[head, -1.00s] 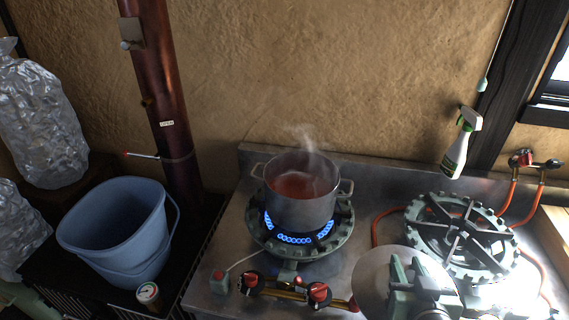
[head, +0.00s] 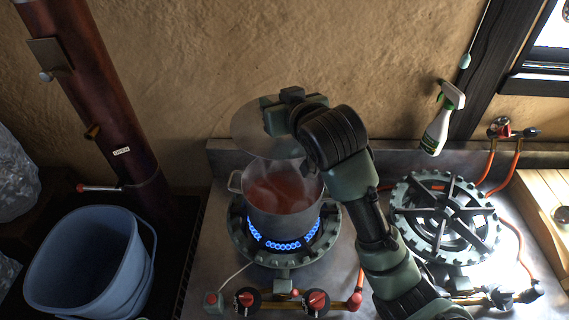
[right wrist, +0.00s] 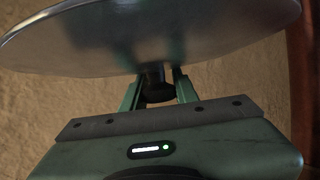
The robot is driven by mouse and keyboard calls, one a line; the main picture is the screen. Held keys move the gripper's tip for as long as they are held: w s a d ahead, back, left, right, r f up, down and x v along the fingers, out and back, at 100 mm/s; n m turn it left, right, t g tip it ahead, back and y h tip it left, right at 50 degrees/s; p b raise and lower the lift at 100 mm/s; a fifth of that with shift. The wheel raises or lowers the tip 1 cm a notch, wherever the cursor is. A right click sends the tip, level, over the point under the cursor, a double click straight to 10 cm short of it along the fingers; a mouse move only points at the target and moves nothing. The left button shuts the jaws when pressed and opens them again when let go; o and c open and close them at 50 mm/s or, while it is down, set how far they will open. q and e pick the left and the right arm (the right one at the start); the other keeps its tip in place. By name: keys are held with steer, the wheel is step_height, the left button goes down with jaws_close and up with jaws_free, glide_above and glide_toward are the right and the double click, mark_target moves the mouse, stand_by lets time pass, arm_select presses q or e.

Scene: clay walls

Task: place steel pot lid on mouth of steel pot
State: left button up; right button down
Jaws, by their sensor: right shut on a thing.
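The steel pot (head: 283,210) stands upright on the left gas burner with blue flames under it. Its mouth is open and red liquid shows inside. My right gripper (head: 277,112) is shut on the knob of the steel pot lid (head: 250,130), above and behind the pot, apart from its rim. In the right wrist view the lid (right wrist: 150,35) spans the top, and its dark knob sits between the fingers of the gripper (right wrist: 155,92). My left gripper is not in view.
The left burner (head: 250,250) has red-knobbed valves in front. An empty second burner (head: 445,215) with orange hoses is at the right. A spray bottle (head: 440,120) is by the wall. A blue bucket (head: 85,265) is at the left, near a brown pipe (head: 95,100).

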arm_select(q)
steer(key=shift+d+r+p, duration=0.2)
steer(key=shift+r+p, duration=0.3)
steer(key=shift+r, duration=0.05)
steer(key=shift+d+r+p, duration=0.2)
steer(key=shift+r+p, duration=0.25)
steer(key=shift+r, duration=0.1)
arm_select(e)
step_height(320, 180, down, 17)
steer(key=shift+f, duration=0.15)
steer(key=shift+s, duration=0.1)
steer(key=shift+f, duration=0.2)
steer(key=c, duration=1.1)
jaws_free()
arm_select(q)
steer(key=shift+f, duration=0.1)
